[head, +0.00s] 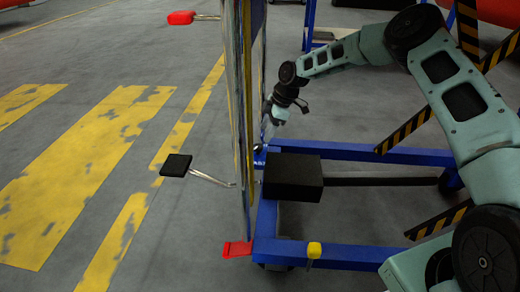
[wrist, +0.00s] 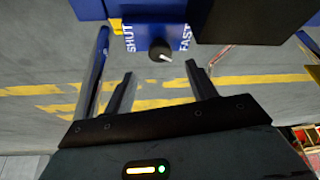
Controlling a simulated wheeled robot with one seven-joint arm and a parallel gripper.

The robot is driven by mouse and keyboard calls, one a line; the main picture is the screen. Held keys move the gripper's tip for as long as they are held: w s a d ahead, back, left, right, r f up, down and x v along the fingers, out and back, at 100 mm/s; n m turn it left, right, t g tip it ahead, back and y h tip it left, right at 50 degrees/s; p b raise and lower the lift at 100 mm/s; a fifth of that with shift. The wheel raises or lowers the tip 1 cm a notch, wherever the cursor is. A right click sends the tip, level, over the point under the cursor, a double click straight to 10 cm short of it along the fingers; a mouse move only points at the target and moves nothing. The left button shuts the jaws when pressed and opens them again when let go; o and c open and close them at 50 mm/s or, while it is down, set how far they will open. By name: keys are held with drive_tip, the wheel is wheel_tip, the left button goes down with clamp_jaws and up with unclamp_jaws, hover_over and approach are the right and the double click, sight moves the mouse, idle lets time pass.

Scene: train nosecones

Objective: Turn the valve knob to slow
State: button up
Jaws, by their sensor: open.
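The dark round valve knob (wrist: 160,50) shows in the wrist view on a blue label plate (wrist: 142,38). "SHUT" is printed to its left and "FAST" to its right; I cannot see the word "SLOW". A white mark on the knob points to the lower right. My gripper (wrist: 159,78) is open, with its two fingers apart below the knob and nothing visible between them. In the head view, my gripper (head: 270,128) is beside the upright panel (head: 243,110), seen nearly edge-on. The knob cannot be made out there.
A black box (head: 292,177) juts out just in front of my gripper; a black block (wrist: 238,22) is right of the knob in the wrist view. A blue frame (head: 340,253) with striped bars (head: 405,131) lies around my arm.

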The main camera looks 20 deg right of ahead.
sight(258, 146)
drive_tip(key=b+x, duration=0.2)
drive_tip(key=x, duration=0.4)
drive_tip(key=shift+a+f+b, duration=0.15)
drive_tip(key=shift+f+b, duration=0.15)
drive_tip(key=shift+b, duration=0.1)
drive_tip(key=c, duration=1)
